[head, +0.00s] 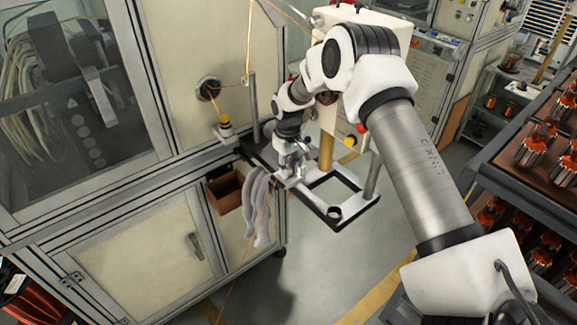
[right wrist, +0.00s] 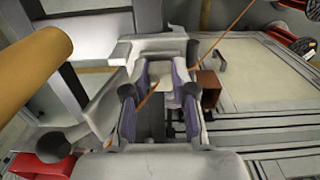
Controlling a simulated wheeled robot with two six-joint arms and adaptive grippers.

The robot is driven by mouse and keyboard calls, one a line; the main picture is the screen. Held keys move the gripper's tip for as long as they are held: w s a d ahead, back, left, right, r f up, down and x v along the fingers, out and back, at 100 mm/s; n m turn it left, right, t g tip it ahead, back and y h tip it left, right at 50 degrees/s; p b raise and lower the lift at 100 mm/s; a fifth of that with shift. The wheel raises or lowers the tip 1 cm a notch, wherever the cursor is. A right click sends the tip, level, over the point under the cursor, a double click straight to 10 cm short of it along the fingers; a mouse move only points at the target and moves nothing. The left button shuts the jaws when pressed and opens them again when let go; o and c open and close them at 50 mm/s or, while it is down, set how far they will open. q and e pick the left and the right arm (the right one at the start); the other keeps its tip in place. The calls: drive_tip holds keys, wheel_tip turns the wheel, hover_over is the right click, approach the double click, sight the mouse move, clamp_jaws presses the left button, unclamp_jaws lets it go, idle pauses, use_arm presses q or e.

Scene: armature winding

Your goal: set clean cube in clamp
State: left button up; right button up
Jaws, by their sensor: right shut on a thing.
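My right gripper (head: 291,174) is at the small black-framed stand (head: 335,212) beside the machine cabinet. In the right wrist view its two fingers (right wrist: 163,90) point away from the camera and are shut on a small pale block, seemingly the clean cube (right wrist: 171,76), between the tips. A light grey fixture, which may be the clamp (right wrist: 160,46), lies just beyond the fingertips. I cannot tell whether the cube touches it. In the head view the cube and clamp are too small and covered to make out. My left gripper is not in view.
A copper-coloured wire (head: 251,35) runs down past the gripper and crosses in front of the fingers in the wrist view. Grey gloves or cloth (head: 258,208) hang beside a brown open box (head: 225,192). Racks with copper-wound armatures (head: 534,150) stand at right. The floor between is clear.

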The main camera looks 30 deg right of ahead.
drive_tip(key=o, duration=0.8)
drive_tip(key=shift+a, duration=0.15)
wheel_tip(320, 180, up, 12)
idle(0.4)
